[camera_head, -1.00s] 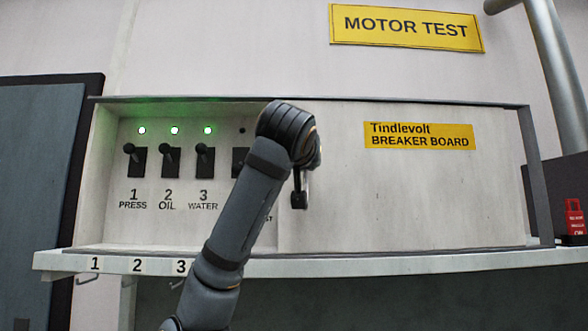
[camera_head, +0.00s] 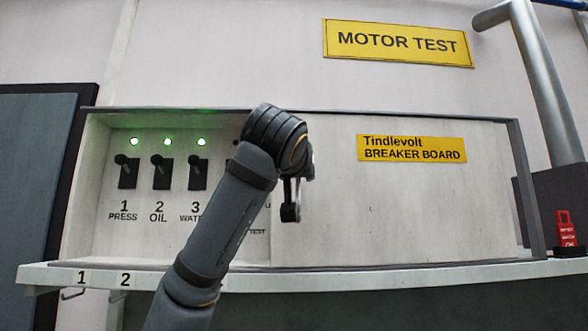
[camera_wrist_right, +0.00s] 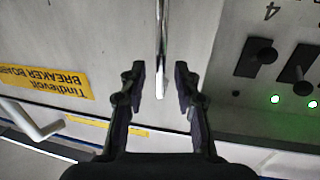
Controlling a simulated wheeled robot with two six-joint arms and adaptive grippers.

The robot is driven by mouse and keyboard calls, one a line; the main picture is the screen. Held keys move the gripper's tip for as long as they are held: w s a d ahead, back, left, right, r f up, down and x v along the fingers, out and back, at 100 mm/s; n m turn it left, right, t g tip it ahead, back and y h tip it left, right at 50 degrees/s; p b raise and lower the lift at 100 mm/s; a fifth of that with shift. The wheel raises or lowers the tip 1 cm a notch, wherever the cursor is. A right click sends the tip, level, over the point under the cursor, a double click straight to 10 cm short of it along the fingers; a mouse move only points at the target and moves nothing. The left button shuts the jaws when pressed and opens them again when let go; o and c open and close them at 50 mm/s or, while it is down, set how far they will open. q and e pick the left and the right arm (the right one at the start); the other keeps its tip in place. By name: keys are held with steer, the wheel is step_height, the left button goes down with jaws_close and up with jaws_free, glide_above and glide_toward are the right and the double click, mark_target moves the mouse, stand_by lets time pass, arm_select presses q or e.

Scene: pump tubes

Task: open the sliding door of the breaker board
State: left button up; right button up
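The breaker board's sliding door (camera_head: 400,215) is a pale panel with a yellow "Tindlevolt BREAKER BOARD" label (camera_head: 411,149). It covers the right part of the board. The left part is uncovered, with black switches. My right gripper (camera_head: 290,205) is at the door's left part, and its wrist hides some of the board. In the right wrist view, which shows the label upside down, a thin metal bar (camera_wrist_right: 162,50), seemingly the door's handle, stands between the fingertips of my right gripper (camera_wrist_right: 160,80). The fingers are open, with gaps on both sides. My left gripper is out of view.
Switches 1 (camera_head: 127,172), 2 (camera_head: 162,173) and 3 (camera_head: 198,174) have lit green lamps above them. A white ledge (camera_head: 400,275) runs below the board. A red tag (camera_head: 566,230) stands at the right. A grey pipe (camera_head: 540,80) runs down the wall.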

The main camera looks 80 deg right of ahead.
steer(key=a, duration=0.9)
steer(key=shift+s+a, duration=0.15)
steer(key=shift+s, duration=0.3)
